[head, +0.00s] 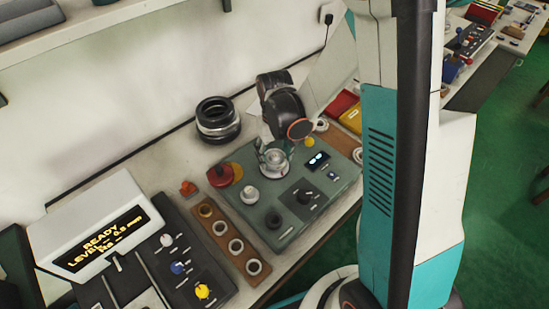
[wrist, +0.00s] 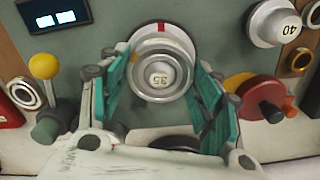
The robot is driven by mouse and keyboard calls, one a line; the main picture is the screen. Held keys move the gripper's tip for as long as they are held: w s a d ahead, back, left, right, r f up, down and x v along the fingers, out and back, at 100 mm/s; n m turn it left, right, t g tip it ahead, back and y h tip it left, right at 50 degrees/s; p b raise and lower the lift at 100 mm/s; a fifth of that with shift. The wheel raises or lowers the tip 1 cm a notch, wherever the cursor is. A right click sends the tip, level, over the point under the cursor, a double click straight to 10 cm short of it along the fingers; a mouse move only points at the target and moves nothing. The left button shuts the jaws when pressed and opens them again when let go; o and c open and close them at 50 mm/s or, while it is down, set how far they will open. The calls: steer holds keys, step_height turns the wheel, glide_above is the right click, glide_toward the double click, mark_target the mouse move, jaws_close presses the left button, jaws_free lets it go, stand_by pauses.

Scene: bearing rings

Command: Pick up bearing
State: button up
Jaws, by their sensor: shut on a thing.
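The bearing is a silver ring (wrist: 186,78) around a pale post marked 35 (wrist: 159,74) in the wrist view. In the head view the bearing (head: 274,169) sits at the far part of the grey-green panel (head: 325,180), below my arm. My gripper (wrist: 163,88) has teal finger pads on both sides of the ring and is shut on it. In the head view my gripper (head: 272,155) points down over that spot. I cannot tell whether the ring rests on its base or is slightly raised.
A post marked 40 (wrist: 277,22), a red knob (wrist: 262,98) and a yellow ball lever (wrist: 43,66) stand close by. A wooden strip with several rings (head: 228,238) lies left of the panel. Stacked dark rings (head: 218,120) stand behind, near the wall.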

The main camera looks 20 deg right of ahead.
step_height(320, 180, up, 20)
steer(key=p, duration=0.5)
steer(key=shift+f+p, duration=0.15)
steer(key=shift+p, duration=0.15)
step_height(320, 180, up, 5)
steer(key=p, duration=0.3)
steer(key=shift+p, duration=0.35)
stand_by(0.5)
